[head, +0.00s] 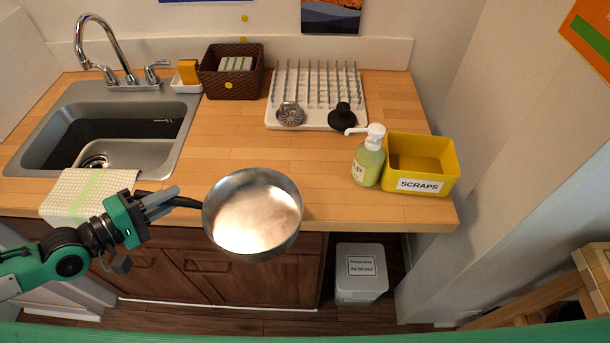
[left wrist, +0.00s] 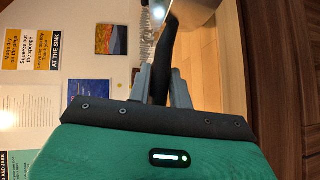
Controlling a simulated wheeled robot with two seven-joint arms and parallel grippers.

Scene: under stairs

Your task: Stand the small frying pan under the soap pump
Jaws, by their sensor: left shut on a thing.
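The small frying pan (head: 252,214) is a round metal pan with a dark handle. In the head view it is held over the front edge of the counter, its open inside facing up toward the camera. My left gripper (head: 160,200) is shut on the pan's handle. In the left wrist view the dark handle (left wrist: 163,62) runs between the two grey fingers (left wrist: 165,85), and part of the pan (left wrist: 195,12) shows at the top. The soap pump (head: 368,160), a green bottle with a white pump head, stands upright on the counter right of the pan. My right gripper is not in view.
A yellow scraps bin (head: 422,165) stands just right of the soap pump. Behind are a drying rack (head: 310,122) with a strainer (head: 290,114) and black stopper (head: 342,117), and a brown basket (head: 232,88). The sink (head: 165,140) is left. Bare counter (head: 240,140) lies behind the pan.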

